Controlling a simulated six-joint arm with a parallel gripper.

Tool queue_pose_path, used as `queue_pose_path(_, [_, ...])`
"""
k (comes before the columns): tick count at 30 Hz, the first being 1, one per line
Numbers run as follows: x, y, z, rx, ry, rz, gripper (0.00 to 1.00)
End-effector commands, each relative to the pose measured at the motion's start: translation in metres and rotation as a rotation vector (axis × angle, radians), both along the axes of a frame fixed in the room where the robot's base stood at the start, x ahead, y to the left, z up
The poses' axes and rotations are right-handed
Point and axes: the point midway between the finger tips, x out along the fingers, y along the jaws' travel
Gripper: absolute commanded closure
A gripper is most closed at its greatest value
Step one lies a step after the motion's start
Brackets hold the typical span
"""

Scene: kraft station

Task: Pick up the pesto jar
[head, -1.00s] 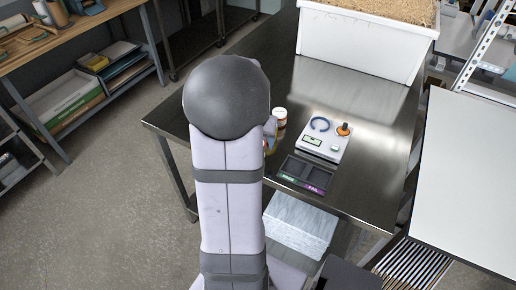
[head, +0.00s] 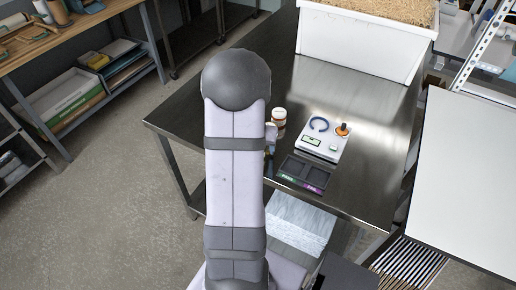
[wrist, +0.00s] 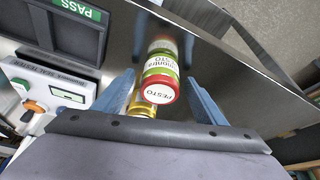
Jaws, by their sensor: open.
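The pesto jar (wrist: 158,90) shows in the wrist view, with a red-rimmed white lid marked PESTO and a green and white label. It stands between the two blue fingers of my gripper (wrist: 161,80). The fingers are open, with a gap on each side of the jar. A gold-coloured jar (wrist: 142,102) shows close beside it, partly covered by the pesto lid and the gripper body. In the head view my arm hides most of the gripper. A small white and reddish jar (head: 279,116) stands just past it; I cannot tell which jar this is.
The metal table (head: 330,85) carries a white tester (head: 323,140) with an orange knob and a dark two-part tray (head: 303,172). A large white bin (head: 360,45) stands at the back.

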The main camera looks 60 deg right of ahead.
Motion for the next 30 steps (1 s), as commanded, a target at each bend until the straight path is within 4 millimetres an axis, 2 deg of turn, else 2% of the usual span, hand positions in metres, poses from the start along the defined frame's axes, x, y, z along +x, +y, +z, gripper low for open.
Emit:
queue_pose_path(5, [0.0, 0.0, 0.0, 0.0, 0.0, 0.0, 0.35])
queue_pose_path(11, [0.0, 0.0, 0.0, 0.0, 0.0, 0.001, 0.81])
queue_pose_path(12, [0.0, 0.0, 0.0, 0.0, 0.0, 0.001, 0.85])
queue_pose_path(23, [0.0, -0.001, 0.007, -0.003, 0.0, 0.001, 0.85])
queue_pose_path(30, [0.001, -0.002, 0.038, -0.008, -0.003, -0.001, 0.85])
